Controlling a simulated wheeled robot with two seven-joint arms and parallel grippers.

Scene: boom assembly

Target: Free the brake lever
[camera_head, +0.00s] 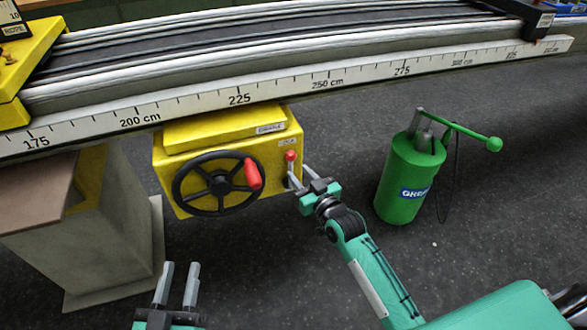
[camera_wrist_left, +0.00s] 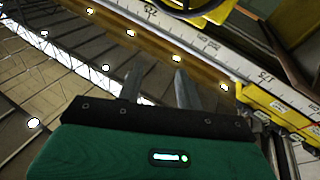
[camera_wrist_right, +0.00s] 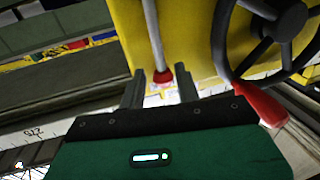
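The brake lever, a thin pale rod with a red ball knob (camera_head: 290,156), stands on the right of the front of a yellow winch box (camera_head: 230,135). In the right wrist view the red knob (camera_wrist_right: 162,76) shows between the fingertips, with the rod running to the top. My right gripper (camera_head: 297,172) is open at the lever; I cannot tell whether a finger touches it. A black handwheel (camera_head: 218,183) with a red handle (camera_head: 252,173) is left of the lever. My left gripper (camera_head: 179,266) is open and empty, low in front of the box.
A long boom with a centimetre scale (camera_head: 240,98) crosses above the box. A grey pedestal (camera_head: 100,225) with a brown top stands at left. A green pump (camera_head: 411,178) with a green-knobbed lever stands at right. Dark floor is clear between pump and box.

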